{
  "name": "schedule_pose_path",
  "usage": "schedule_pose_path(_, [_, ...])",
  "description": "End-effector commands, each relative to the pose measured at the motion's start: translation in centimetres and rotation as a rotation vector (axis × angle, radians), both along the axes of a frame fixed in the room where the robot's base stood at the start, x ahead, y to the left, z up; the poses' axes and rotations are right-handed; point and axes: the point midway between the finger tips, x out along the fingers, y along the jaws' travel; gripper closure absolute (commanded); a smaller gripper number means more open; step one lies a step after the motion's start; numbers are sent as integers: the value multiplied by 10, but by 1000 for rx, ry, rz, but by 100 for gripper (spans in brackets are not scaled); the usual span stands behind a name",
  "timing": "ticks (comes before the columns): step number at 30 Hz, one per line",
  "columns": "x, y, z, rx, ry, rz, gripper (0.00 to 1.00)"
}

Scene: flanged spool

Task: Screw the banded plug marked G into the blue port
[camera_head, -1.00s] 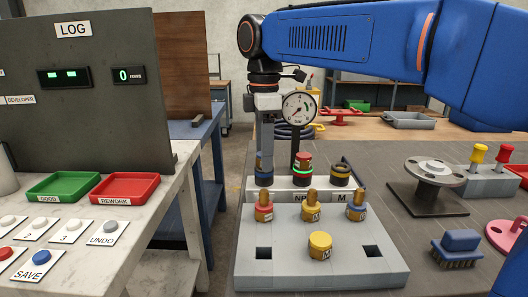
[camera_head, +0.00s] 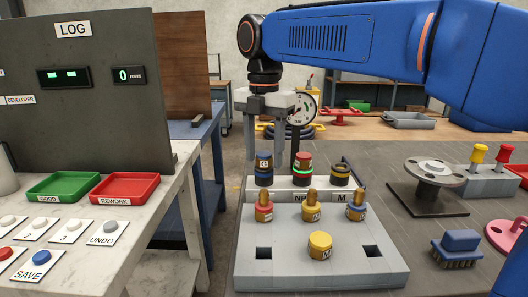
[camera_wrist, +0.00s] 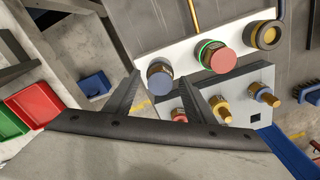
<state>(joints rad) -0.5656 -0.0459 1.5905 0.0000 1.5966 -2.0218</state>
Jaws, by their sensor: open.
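The plug marked G (camera_head: 264,161), with a blue band, stands upright at the blue port (camera_head: 264,179), the left one of the port row. I cannot tell how deep its thread sits. In the wrist view, its round blue-grey top (camera_wrist: 160,77) shows near the fingertips. My gripper (camera_head: 265,150) is open, pointing down over that port. Its two fingers are spread to either side of the plug's top, with visible gaps. The wrist view also shows the open gripper (camera_wrist: 163,78), holding nothing.
The middle port holds a red-topped plug (camera_head: 303,161) above a green ring. The right port (camera_head: 340,175) has a yellow ring. A grey block (camera_head: 300,275) in front carries several brass plugs and two square holes. A gauge (camera_head: 303,108) stands close behind.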

Motion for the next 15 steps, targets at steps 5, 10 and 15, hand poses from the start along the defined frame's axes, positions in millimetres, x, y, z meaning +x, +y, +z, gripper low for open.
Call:
schedule_pose_path(5, [0, 0, 0, 0, 0, -2, 57])
schedule_pose_path(10, [0, 0, 0, 0, 0, -3, 98])
schedule_pose_path(15, [0, 0, 0, 0, 0, -31, 100])
